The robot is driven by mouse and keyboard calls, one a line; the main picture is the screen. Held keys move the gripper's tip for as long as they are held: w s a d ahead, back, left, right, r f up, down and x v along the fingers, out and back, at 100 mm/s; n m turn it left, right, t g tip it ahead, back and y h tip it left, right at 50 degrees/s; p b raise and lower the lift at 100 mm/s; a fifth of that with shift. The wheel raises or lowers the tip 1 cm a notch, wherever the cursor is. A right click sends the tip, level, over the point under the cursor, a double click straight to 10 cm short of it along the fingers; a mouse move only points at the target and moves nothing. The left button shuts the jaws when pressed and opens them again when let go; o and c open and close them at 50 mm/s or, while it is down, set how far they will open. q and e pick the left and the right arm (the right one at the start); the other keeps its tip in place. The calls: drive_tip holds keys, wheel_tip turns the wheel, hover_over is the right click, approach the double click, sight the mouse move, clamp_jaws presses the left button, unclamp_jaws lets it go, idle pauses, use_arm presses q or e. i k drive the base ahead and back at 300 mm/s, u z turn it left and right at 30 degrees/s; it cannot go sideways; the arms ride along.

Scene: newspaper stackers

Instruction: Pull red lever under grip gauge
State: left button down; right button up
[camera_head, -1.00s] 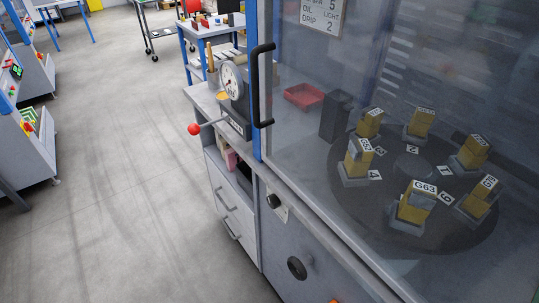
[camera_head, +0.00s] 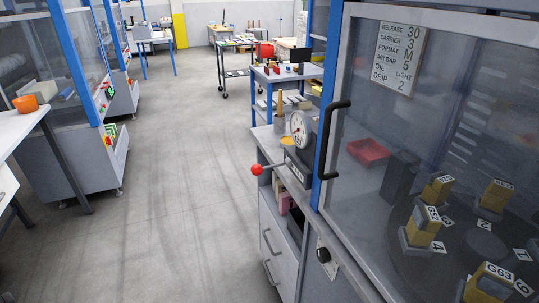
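The red lever knob (camera_head: 257,169) sits on a thin metal rod that juts left from a small grey block (camera_head: 298,165). The round white grip gauge (camera_head: 298,128) stands above the block, with a dark needle on its face. The whole device stands on the grey counter (camera_head: 268,146) beside the glazed machine. The lever points left over the floor, roughly level. Neither of my grippers shows in this view.
A black door handle (camera_head: 331,139) and blue frame post stand just right of the gauge. Drawers (camera_head: 272,241) lie below the counter. The floor between is clear.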

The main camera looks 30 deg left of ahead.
sight(257, 170)
drive_tip(key=k, duration=0.45)
drive_tip(key=u, duration=1.7)
drive_tip(key=i, duration=0.95)
drive_tip(key=z, duration=1.8)
